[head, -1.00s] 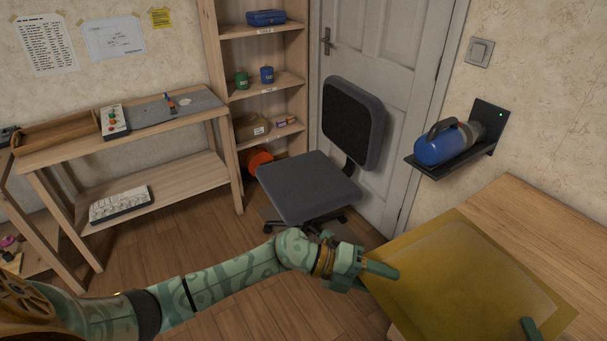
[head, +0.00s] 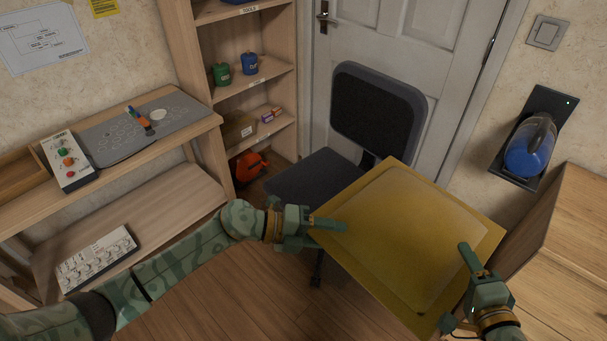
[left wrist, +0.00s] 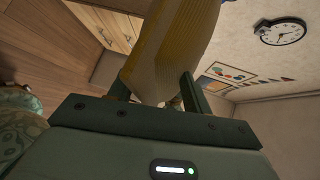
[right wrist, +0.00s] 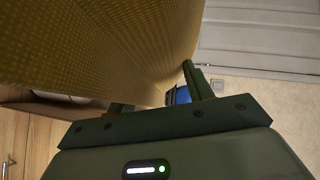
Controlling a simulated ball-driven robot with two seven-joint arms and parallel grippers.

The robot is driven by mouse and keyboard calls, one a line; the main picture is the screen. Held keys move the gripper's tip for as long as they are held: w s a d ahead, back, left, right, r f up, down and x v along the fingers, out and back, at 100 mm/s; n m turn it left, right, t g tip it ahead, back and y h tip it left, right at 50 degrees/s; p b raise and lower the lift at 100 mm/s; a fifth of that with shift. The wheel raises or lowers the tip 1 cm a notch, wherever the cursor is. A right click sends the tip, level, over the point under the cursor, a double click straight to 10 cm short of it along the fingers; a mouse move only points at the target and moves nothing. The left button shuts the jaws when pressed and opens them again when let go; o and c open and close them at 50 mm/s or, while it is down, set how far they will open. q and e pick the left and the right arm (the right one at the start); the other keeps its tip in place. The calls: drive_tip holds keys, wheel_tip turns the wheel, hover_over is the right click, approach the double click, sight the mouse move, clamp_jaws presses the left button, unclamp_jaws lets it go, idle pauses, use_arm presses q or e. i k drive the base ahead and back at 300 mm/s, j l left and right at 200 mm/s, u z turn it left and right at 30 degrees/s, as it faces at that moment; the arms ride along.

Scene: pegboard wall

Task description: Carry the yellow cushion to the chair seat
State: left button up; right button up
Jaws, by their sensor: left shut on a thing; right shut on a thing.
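The yellow cushion (head: 400,235) is a flat square held up in the air, partly in front of the chair in the head view. My left gripper (head: 318,224) is shut on its left edge. My right gripper (head: 472,268) is shut on its right edge. The cushion also shows between the fingers in the left wrist view (left wrist: 172,50) and the right wrist view (right wrist: 110,45). The dark grey chair seat (head: 312,178) lies behind and left of the cushion, and the cushion hides part of it. The chair's backrest (head: 375,112) stands against the door side.
A wooden shelf unit (head: 185,60) stands left of the chair. A workbench (head: 205,128) is at the left. A wall shelf with a blue device (head: 528,150) and a wooden table (head: 570,250) are at the right. A white door (head: 440,40) is behind the chair.

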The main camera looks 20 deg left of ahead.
sight(324, 188)
drive_tip(key=i+j, duration=0.1)
drive_tip(key=j, duration=0.85)
drive_tip(key=i+j, duration=0.15)
drive_tip(key=j, duration=0.3)
